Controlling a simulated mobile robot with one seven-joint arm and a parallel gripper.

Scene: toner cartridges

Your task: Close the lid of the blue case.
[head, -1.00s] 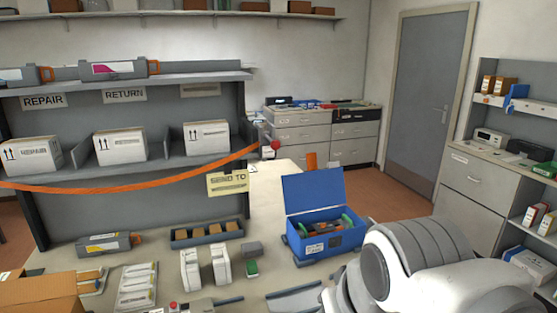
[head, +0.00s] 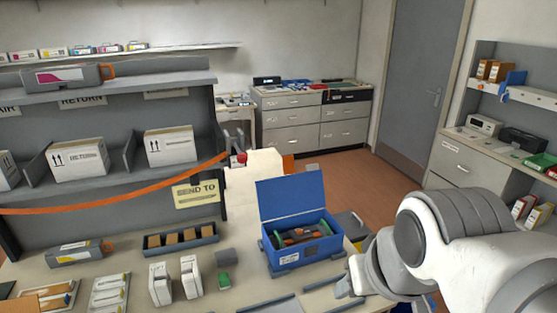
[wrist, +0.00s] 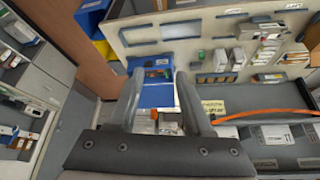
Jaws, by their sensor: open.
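The blue case (head: 318,256) sits on the table in the head view. Its lid (head: 290,199) stands open, upright at the far side, and dark tools with green parts lie inside. The case also shows in the wrist view (wrist: 155,60), with its blue lid (wrist: 154,97) between my fingers as seen from the camera. My gripper (head: 343,287) is right of and nearer than the case in the head view, apart from it. In the wrist view my gripper (wrist: 160,76) has its two fingers spread, with nothing held. Part of the gripper is hidden by my arm.
A black tray with brown boxes (head: 181,239) and two white cartons (head: 190,276) stand left of the case. A grey shelf with an orange strap (head: 130,208) rises behind them. Grey rails (head: 270,305) lie in front of the case.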

